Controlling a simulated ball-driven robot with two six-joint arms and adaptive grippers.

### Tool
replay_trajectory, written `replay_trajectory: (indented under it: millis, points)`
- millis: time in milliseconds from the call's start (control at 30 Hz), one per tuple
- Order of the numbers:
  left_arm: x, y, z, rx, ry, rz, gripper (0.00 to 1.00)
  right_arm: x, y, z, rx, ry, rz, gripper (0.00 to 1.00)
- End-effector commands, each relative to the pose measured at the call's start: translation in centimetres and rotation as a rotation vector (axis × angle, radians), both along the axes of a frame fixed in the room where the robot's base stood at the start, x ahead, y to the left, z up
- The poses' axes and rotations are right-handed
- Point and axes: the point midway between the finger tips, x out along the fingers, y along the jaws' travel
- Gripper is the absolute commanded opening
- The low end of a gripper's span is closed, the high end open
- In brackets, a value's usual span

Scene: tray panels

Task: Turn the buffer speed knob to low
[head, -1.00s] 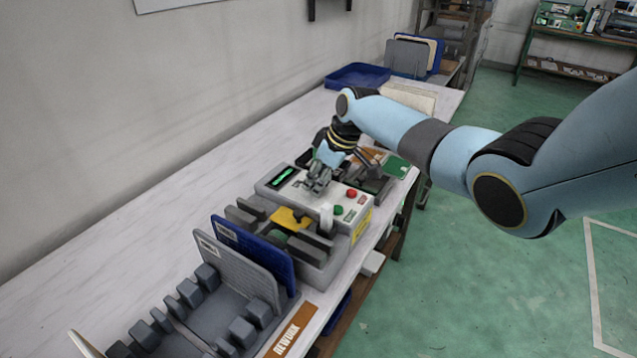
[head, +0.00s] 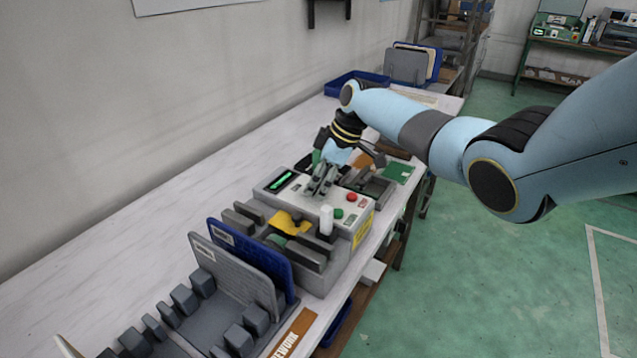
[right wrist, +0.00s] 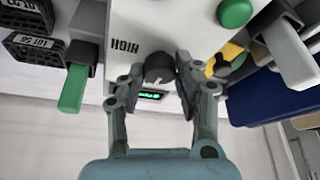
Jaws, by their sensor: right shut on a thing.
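The buffer machine (head: 268,191) stands on the bench with a light control panel on top. My right gripper (head: 319,191) is over this panel, pointing down. In the right wrist view, the dark round speed knob (right wrist: 159,68) lies between the two fingers of the gripper (right wrist: 160,82), which is shut on it. The word HIGH is printed on the panel beside the knob. The knob's pointer is hard to make out. A lit green display (head: 285,181) is on the panel; part of it shows past the knob. My left gripper is not in view.
A red button (head: 351,197) and a green button (head: 338,213) sit right of the gripper, with a white upright post (head: 326,220) nearby. A blue panel (head: 252,251) and a grey panel (head: 228,268) stand in front. A blue tray (head: 357,83) lies behind.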

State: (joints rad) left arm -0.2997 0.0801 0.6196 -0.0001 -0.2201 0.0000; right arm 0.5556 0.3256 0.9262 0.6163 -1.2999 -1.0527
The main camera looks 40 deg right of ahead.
Motion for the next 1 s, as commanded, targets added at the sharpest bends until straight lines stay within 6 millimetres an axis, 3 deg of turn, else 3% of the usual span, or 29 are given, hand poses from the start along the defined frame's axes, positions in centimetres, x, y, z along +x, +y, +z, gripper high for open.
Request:
replay_trajectory:
  millis: [133, 167, 300, 667, 833, 1000]
  points:
    - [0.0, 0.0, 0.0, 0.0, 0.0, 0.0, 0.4, 0.0, 0.0, 0.0, 0.0, 0.0, 0.0, 0.0]
    - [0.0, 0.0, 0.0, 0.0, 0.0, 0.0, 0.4, 0.0, 0.0, 0.0, 0.0, 0.0, 0.0, 0.36]
    - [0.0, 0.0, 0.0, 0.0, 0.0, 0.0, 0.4, 0.0, 0.0, 0.0, 0.0, 0.0, 0.0, 0.55]
    - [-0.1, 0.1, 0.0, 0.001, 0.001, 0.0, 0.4, -0.1, -0.2, 0.5, -0.001, -0.001, -0.002, 0.55]
    - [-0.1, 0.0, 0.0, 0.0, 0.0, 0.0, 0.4, -0.9, -1.0, 3.0, -0.004, -0.003, 0.0, 0.55]
    - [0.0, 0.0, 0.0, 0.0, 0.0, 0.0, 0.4, -1.9, -2.2, 6.7, -0.005, -0.002, -0.001, 0.55]
